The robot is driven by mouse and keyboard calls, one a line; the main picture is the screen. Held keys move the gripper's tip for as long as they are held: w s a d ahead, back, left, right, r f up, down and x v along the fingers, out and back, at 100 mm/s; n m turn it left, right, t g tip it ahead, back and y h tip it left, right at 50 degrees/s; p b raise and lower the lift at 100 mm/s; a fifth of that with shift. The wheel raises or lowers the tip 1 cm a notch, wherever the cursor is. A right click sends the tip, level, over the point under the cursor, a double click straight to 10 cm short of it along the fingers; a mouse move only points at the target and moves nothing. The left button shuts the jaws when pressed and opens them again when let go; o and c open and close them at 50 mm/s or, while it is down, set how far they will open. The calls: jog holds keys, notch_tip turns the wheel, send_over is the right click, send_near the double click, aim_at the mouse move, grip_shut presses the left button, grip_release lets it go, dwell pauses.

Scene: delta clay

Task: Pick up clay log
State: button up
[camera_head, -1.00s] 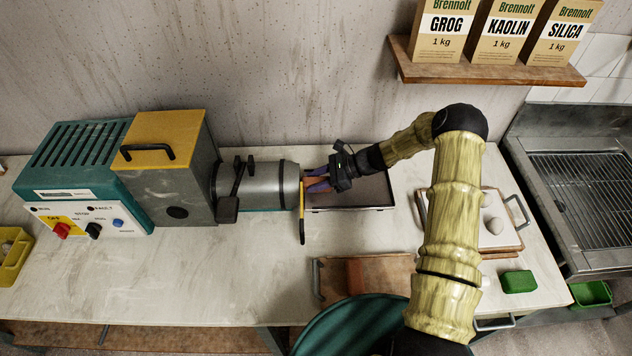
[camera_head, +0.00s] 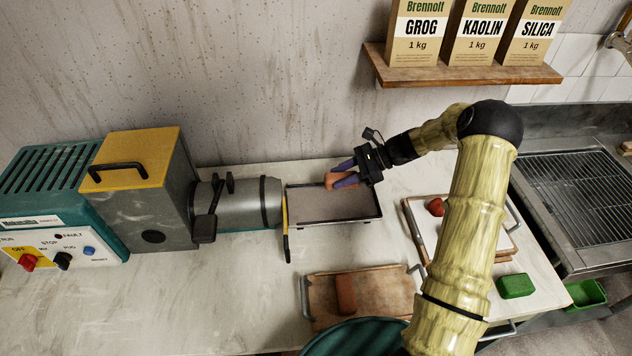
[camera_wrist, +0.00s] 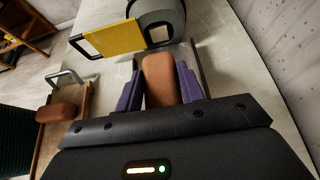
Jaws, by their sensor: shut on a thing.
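My gripper (camera_head: 343,173) is shut on an orange-brown clay log (camera_head: 334,180) above the dark-rimmed tray (camera_head: 332,223). In the wrist view the clay log (camera_wrist: 161,80) stands out between the two purple fingers. The tray sits at the mouth of the grey extruder barrel (camera_head: 238,203). A second clay log (camera_head: 346,294) lies on a wooden board (camera_head: 378,288) at the front of the table; it also shows in the wrist view (camera_wrist: 56,112).
The machine's yellow-topped box (camera_head: 137,157) and teal control unit (camera_head: 50,190) stand on the left. A board with a reddish lump (camera_head: 436,207) and a green block (camera_head: 515,285) are on the right. A shelf (camera_head: 470,68) with several boxes hangs above.

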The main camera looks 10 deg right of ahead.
jog(key=d+b, duration=0.1)
jog(key=d, duration=0.7)
jog(key=shift+d, duration=0.1)
dwell(0.4)
